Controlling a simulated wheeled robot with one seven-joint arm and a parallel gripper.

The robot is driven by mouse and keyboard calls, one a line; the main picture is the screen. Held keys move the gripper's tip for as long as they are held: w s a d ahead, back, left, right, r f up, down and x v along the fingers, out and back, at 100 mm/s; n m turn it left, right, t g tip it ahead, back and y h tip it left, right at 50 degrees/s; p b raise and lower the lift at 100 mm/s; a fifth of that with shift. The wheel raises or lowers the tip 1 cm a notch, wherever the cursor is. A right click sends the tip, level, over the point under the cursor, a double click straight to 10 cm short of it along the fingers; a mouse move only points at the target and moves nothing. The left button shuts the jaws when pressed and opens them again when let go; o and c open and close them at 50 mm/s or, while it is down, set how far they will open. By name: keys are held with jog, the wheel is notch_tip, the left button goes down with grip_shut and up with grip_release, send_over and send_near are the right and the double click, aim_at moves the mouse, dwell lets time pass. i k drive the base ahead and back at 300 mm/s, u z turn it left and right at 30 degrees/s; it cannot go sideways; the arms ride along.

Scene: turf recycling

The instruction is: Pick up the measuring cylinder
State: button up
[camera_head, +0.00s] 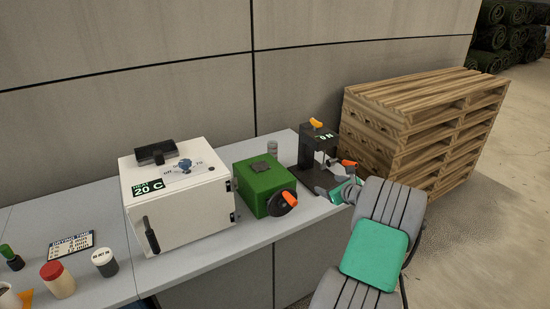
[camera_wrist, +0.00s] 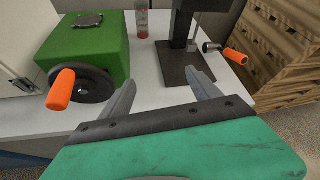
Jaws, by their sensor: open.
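A small clear upright cylinder with a reddish band, which looks like the measuring cylinder (camera_wrist: 142,22), stands on the bench near the top of the wrist view, between the green box and the black stand. In the head view a small grey cylinder (camera_head: 272,147) shows behind the green box, its lower part hidden. My gripper (camera_wrist: 160,76) is open and empty, its two fingers pointing over the bench towards the gap between box and stand, short of the cylinder. In the head view my gripper (camera_head: 343,191) is at the bench's right end, close to the black stand.
A green box (camera_head: 262,183) with an orange-handled wheel and a black stand (camera_head: 310,150) with orange handles flank the cylinder. A white oven (camera_head: 180,200) is further left, with jars (camera_head: 58,280) beyond. Wooden pallets (camera_head: 425,125) stack at the right.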

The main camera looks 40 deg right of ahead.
aim_at(273, 146)
jog(key=i, duration=0.95)
jog(key=u, duration=0.05)
